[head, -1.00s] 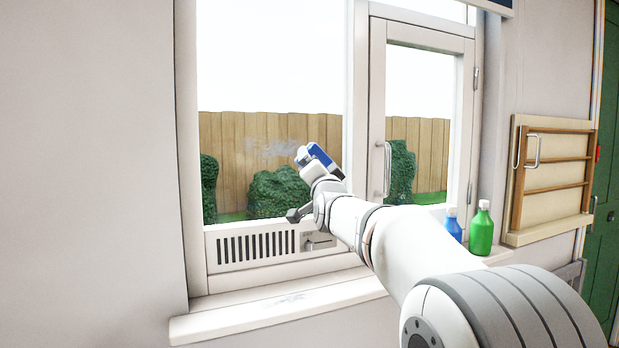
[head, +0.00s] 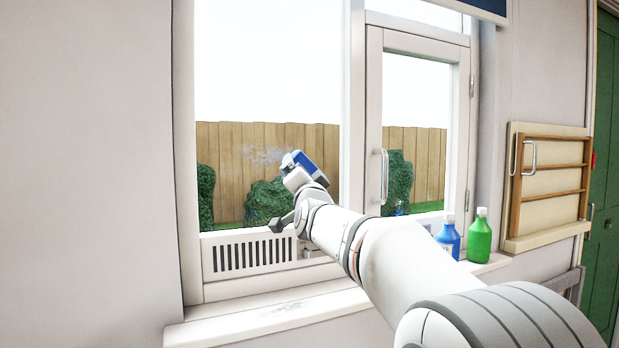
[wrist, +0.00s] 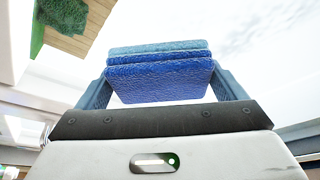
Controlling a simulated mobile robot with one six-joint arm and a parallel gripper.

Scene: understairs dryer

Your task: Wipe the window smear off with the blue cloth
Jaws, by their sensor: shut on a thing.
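The smear (head: 262,154) is a pale whitish streak on the large left window pane (head: 265,70), seen in front of the wooden fence. My gripper (wrist: 160,85) is shut on the folded blue cloth (wrist: 160,78), which sits between its two fingers in the wrist view. In the head view the cloth and gripper (head: 303,163) are just right of the smear and seem to overlap its right end. I cannot tell whether the cloth touches the glass.
A blue bottle (head: 448,238) and a green bottle (head: 480,236) stand on the right of the sill (head: 260,310). A greyish mark (head: 285,307) lies on the sill. The right casement has a handle (head: 383,177). A folded wooden rack (head: 550,185) hangs on the right wall.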

